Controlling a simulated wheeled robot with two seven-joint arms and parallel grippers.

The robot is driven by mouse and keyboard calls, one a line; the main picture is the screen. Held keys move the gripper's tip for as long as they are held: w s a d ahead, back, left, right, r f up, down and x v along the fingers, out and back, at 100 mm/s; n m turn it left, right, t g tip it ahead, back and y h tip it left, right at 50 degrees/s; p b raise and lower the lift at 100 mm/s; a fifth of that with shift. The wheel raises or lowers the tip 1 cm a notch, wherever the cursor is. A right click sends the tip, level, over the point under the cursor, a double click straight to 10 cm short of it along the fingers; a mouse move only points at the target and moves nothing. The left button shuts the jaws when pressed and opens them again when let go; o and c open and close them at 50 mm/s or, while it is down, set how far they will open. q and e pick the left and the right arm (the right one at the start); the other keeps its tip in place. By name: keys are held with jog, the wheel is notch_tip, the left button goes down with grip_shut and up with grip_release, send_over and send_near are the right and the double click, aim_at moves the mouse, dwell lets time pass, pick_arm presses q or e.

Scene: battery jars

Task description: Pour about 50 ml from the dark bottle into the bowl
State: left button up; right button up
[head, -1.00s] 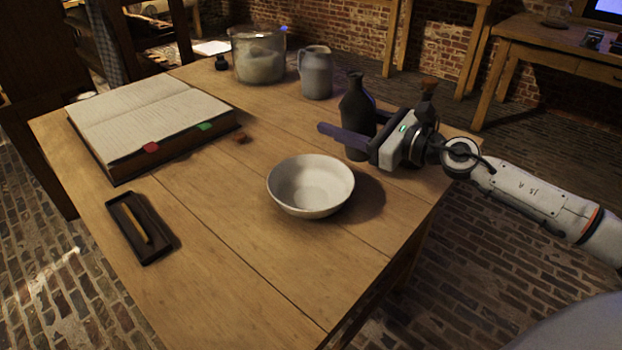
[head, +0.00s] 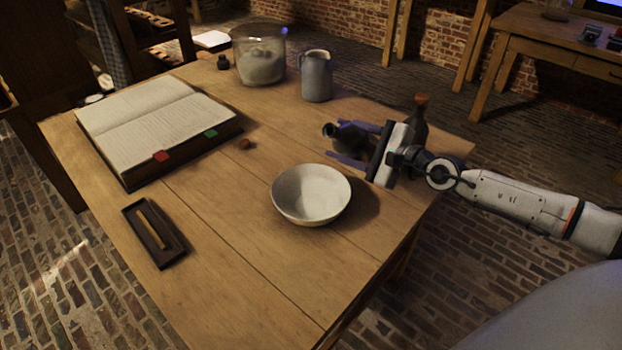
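The dark bottle (head: 352,137) is tipped over onto its side between the fingers of my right gripper (head: 362,143), which is shut on it. Its mouth points left, beyond the bowl's far rim. I see no stream of liquid. The pale bowl (head: 311,194) stands upright on the table, nearer than the bottle; its visible inside looks empty. My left gripper is not in view.
A second dark bottle with a brown stopper (head: 420,122) stands behind my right gripper. A grey jug (head: 316,76) and a glass jar (head: 259,58) stand at the back. An open book (head: 150,120) and a dark tray (head: 135,209) lie left. The near table (head: 260,270) is clear.

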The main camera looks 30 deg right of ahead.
jog(key=shift+w+d+f+n+h+p, duration=0.1)
jog(key=shift+d+f+n+h+p, duration=0.1)
jog(key=shift+d+f+n+p, duration=0.25)
jog(key=shift+d+f+n+h+p, duration=0.15)
jog(key=shift+d+f+n+h, duration=0.05)
jog(key=shift+f+n, duration=0.45)
jog(key=r+p, duration=0.1)
jog(key=p, duration=0.2)
jog(key=shift+d+r+n+p, duration=0.2)
jog(key=shift+n+p, duration=0.1)
jog(key=shift+n, duration=0.1)
jog(key=a+n+h+p, duration=0.1)
jog(key=n+p, duration=0.1)
jog(key=p, duration=0.4)
jog(key=shift+p, duration=0.3)
pick_arm(q)
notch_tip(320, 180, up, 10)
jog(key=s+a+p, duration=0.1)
jog(key=p, duration=0.1)
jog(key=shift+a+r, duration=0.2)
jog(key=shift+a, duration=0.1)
pick_arm(e)
jog(key=shift+f+n+h, duration=0.1)
jog(key=shift+n+h, duration=0.3)
jog(key=shift+n, duration=0.1)
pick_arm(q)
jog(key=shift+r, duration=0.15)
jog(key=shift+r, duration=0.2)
pick_arm(e)
jog(key=shift+n, duration=0.3)
